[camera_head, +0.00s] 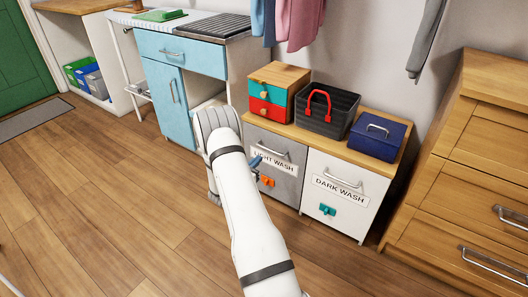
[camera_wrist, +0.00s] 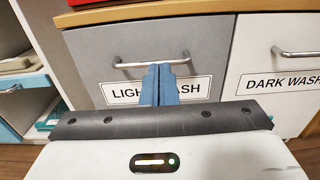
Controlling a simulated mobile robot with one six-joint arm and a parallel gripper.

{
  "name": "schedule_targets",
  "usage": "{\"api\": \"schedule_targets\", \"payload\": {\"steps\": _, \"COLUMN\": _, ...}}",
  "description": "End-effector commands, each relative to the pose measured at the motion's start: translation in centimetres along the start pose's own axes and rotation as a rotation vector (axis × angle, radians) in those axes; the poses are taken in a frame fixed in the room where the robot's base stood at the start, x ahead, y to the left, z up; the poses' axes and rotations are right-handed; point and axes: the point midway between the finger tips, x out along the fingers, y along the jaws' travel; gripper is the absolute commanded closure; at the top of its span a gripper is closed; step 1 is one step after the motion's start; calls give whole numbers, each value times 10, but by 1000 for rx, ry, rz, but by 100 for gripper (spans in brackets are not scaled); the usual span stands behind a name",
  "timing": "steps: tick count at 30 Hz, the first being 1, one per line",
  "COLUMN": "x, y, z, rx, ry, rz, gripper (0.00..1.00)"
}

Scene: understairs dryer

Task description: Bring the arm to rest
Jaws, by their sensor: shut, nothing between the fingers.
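My white arm reaches forward from the bottom of the head view, toward the front of a low laundry cabinet. My gripper (camera_wrist: 158,84) shows blue fingers pressed together in the wrist view, with nothing between them. The fingers point at the grey LIGHT WASH front (camera_wrist: 92,62), overlapping its label and the area just below its bar handle (camera_wrist: 125,65). I cannot tell whether they touch it. In the head view the blue fingertips (camera_head: 256,162) show beside my arm, in front of the same grey front.
The white DARK WASH front (camera_head: 344,205) is to the right. A small red-and-teal drawer box (camera_head: 267,112), a dark basket (camera_head: 341,112) and a blue box (camera_head: 377,137) stand on top. A wooden dresser (camera_head: 470,170) is at right, a blue cabinet (camera_head: 168,95) at left. The floor at left is clear.

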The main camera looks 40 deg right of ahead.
Motion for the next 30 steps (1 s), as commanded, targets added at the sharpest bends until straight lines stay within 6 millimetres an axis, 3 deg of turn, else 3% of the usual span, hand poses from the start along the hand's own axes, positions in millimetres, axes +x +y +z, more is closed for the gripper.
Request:
{"api": "schedule_targets", "payload": {"steps": 9, "x": -9, "y": -1, "z": 0, "rx": 1, "ry": 0, "rz": -3, "gripper": 100}}
{"api": "schedule_targets", "payload": {"steps": 11, "x": -10, "y": -2, "z": 7, "rx": 8, "ry": 2, "rz": -10, "gripper": 100}}
{"api": "schedule_targets", "payload": {"steps": 13, "x": -11, "y": -4, "z": 27, "rx": 29, "ry": 7, "rz": -36, "gripper": 100}}
{"api": "schedule_targets", "payload": {"steps": 17, "x": -20, "y": -18, "z": 94, "rx": 116, "ry": 38, "rz": -140, "gripper": 100}}
{"api": "schedule_targets", "payload": {"steps": 20, "x": -35, "y": -36, "z": 157, "rx": 217, "ry": 81, "rz": -250, "gripper": 100}}
{"api": "schedule_targets", "payload": {"steps": 24, "x": -66, "y": -63, "z": 232, "rx": 374, "ry": 158, "rz": -401, "gripper": 100}}
{"api": "schedule_targets", "payload": {"steps": 30, "x": -123, "y": -101, "z": 323, "rx": 615, "ry": 291, "rz": -598, "gripper": 100}}
